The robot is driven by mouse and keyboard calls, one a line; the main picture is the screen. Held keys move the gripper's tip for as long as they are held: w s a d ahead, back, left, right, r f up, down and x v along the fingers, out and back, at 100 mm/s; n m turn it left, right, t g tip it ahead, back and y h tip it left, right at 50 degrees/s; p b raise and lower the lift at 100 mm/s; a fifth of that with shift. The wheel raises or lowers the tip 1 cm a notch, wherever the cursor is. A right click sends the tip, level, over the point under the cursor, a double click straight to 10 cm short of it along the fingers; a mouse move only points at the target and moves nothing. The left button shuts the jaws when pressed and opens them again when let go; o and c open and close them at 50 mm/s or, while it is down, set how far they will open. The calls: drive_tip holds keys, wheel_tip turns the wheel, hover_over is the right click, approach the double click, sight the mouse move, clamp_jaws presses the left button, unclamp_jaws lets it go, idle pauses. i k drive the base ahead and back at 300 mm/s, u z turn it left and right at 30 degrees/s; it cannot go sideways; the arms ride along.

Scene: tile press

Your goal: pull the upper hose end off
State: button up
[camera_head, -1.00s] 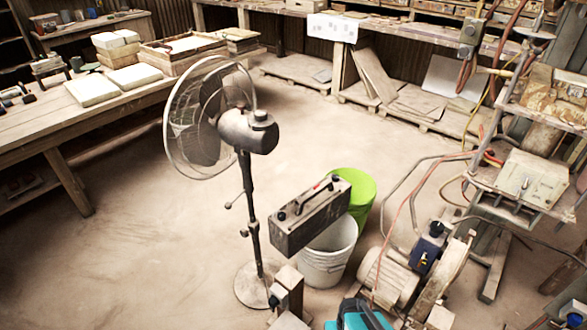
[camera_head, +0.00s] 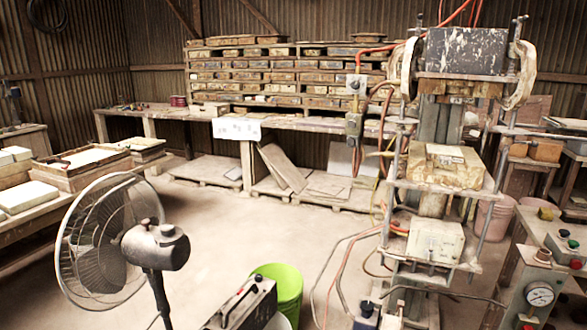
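The tile press (camera_head: 440,170) stands right of centre, a tall frame with a paint-worn grey block (camera_head: 465,52) at its top. A red hose (camera_head: 458,12) comes down from the top edge of the picture toward the left side of that block. An orange hose (camera_head: 378,49) runs from the press's upper left toward a grey switch box (camera_head: 354,125). Another orange-red hose (camera_head: 342,268) loops down from the lower left of the press. The exact joints of the hose ends are too small to make out. My gripper is not in view.
A standing fan (camera_head: 110,240) is at the front left. A green bucket (camera_head: 288,290) and a dark box (camera_head: 245,305) are at the bottom centre. A panel with a pressure gauge (camera_head: 539,294) is at the lower right. Open floor (camera_head: 235,225) lies between the fan and the pallets.

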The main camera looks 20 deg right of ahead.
sight(394, 82)
drive_tip(key=u, duration=1.6)
drive_tip(key=k, duration=0.1)
drive_tip(key=z, duration=2.95)
